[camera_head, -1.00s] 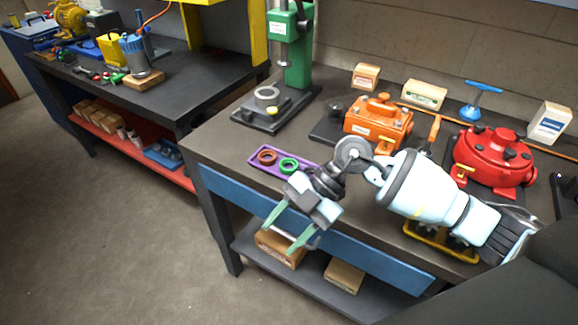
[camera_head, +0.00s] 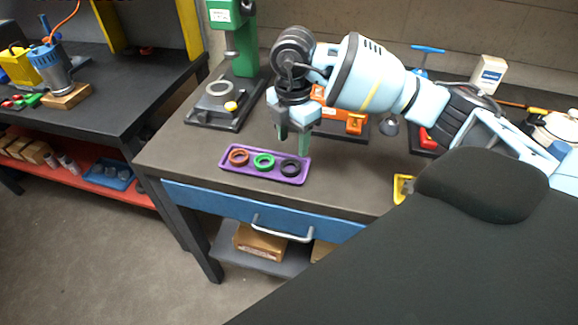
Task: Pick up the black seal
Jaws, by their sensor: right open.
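The black seal (camera_head: 290,167) is a small dark ring lying at the right end of a purple tray (camera_head: 239,175) on the workbench. A green seal (camera_head: 264,161) lies beside it in the middle, and a brown-orange seal (camera_head: 238,157) lies at the left end. My right gripper (camera_head: 292,150) is open and empty, pointing down just above and behind the black seal, with its green fingertips apart. I cannot tell the exact height of the fingertips above the tray. My left gripper is not in view.
A green press (camera_head: 243,45) with a black base stands behind the tray at left. An orange housing (camera_head: 355,124) is partly hidden behind my right arm. The blue drawer (camera_head: 200,195) has a metal handle. Bare bench top lies left of the tray.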

